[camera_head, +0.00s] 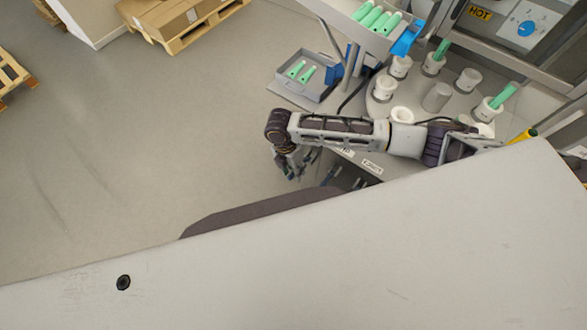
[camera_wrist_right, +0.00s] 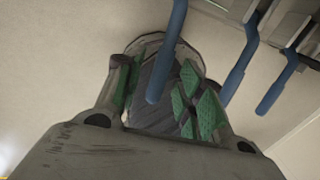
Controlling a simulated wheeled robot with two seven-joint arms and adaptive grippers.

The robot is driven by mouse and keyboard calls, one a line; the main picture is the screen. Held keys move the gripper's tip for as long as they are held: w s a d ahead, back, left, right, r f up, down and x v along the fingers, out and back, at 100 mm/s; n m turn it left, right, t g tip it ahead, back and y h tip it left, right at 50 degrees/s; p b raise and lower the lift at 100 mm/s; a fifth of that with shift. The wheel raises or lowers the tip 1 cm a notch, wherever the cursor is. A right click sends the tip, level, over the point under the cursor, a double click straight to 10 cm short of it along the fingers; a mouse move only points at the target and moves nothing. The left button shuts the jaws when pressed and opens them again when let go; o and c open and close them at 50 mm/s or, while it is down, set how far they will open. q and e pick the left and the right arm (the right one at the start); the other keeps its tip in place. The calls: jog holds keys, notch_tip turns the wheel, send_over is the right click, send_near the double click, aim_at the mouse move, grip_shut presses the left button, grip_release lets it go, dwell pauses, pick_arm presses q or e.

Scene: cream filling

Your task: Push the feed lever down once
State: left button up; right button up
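Several blue lever handles hang in the right wrist view. The nearest lever (camera_wrist_right: 168,50) reaches down between the fingertips of my right gripper (camera_wrist_right: 160,88); I cannot tell whether it touches them. A second lever (camera_wrist_right: 238,76) and a third lever (camera_wrist_right: 278,90) are to the right, clear of the fingers. Which one is the feed lever is not shown. My right gripper's green-padded fingers are apart. In the head view the right gripper (camera_head: 294,170) points down beside the machine's front edge, left of small dark blue levers (camera_head: 332,172). My left gripper is out of view.
The round machine table (camera_head: 430,118) holds several white cups, some with green tubes. A grey tray (camera_head: 303,82) with two green tubes stands at its left. My right arm crosses the table's front. The floor (camera_head: 150,130) left of the gripper is clear.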

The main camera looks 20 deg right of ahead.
jog(key=shift+f, duration=0.15)
grip_shut()
